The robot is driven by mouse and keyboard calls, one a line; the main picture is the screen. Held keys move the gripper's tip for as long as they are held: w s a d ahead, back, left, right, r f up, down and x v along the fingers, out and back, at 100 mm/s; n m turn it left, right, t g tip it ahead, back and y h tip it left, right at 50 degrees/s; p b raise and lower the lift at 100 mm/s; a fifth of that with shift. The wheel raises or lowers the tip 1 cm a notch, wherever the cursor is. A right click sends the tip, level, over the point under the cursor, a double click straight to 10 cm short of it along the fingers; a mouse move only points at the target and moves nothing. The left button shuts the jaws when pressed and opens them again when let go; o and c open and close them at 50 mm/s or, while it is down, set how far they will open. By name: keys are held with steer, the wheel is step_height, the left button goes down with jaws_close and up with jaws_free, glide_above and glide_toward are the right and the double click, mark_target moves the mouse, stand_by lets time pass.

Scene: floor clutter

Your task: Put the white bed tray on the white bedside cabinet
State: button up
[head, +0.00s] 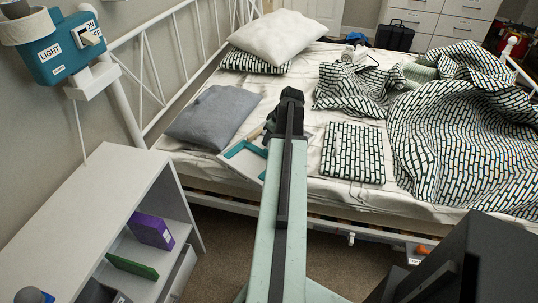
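A white tray-like thing with teal parts (240,163) lies on the near edge of the bed and looks like the bed tray. My arm hides much of it. My gripper (289,100) is a dark shape at the far end of my arm, over or just beyond the tray. Its fingers do not show clearly, and I cannot tell whether it touches the tray. The white bedside cabinet (92,203) stands at the lower left, beside the bed.
The bed (325,190) holds a grey cushion (213,115), pillows (277,38), a folded patterned cloth (353,153) and a rumpled patterned duvet (455,130). The cabinet's shelf holds a purple box (151,230) and a green book (132,266). A teal switch box (72,50) is above the cabinet.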

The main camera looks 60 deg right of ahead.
steer(key=shift+x, duration=0.85)
steer(key=shift+r, duration=0.2)
jaws_close()
stand_by(0.5)
